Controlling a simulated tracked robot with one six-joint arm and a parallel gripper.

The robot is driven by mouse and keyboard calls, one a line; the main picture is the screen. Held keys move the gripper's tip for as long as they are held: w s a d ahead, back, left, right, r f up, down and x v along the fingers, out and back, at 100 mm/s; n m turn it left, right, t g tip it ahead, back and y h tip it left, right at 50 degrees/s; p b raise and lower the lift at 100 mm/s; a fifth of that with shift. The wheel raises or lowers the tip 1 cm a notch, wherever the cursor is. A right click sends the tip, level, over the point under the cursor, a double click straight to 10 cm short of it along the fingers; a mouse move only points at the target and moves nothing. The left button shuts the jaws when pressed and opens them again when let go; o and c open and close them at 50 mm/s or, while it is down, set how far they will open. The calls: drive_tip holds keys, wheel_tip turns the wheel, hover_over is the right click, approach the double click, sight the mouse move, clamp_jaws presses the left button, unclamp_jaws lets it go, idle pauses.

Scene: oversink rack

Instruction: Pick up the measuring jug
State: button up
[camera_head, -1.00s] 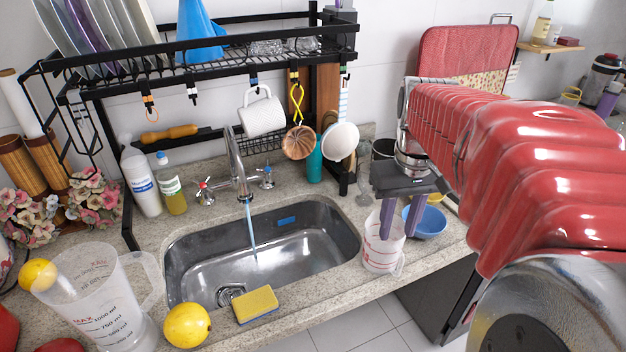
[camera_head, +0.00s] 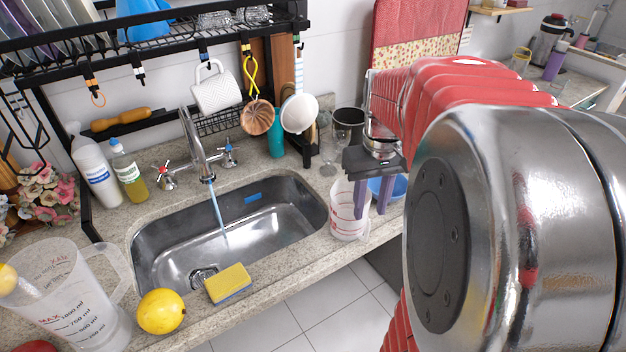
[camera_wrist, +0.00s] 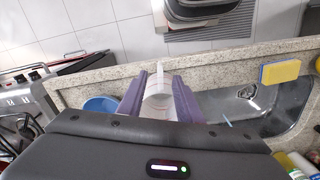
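A small clear measuring jug with red markings (camera_head: 345,218) stands upright on the counter to the right of the sink. My gripper (camera_head: 371,210) is over it, with purple fingers pointing down. One finger overlaps the jug's right part in the head view; the other is to its right. In the wrist view the jug (camera_wrist: 158,103) shows between the spread fingers of my gripper (camera_wrist: 160,98). I cannot tell whether they touch it. A larger clear jug with red markings up to 1000 ml (camera_head: 70,300) stands at the front left, away from the gripper.
A blue bowl (camera_head: 398,187) is just right of the small jug, and a dark cup (camera_head: 348,125) is behind. The sink (camera_head: 270,235) with running water lies left. A yellow sponge (camera_head: 229,283) and a lemon (camera_head: 161,311) lie along the front edge. The rack (camera_head: 150,40) stands behind.

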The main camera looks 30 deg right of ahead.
sight(368, 219)
drive_tip(key=shift+f, duration=1.8)
drive_tip(key=shift+f, duration=0.1)
drive_tip(key=shift+s+f, duration=0.15)
drive_tip(key=shift+f, duration=2.35)
drive_tip(key=shift+c, duration=0.4)
clamp_jaws()
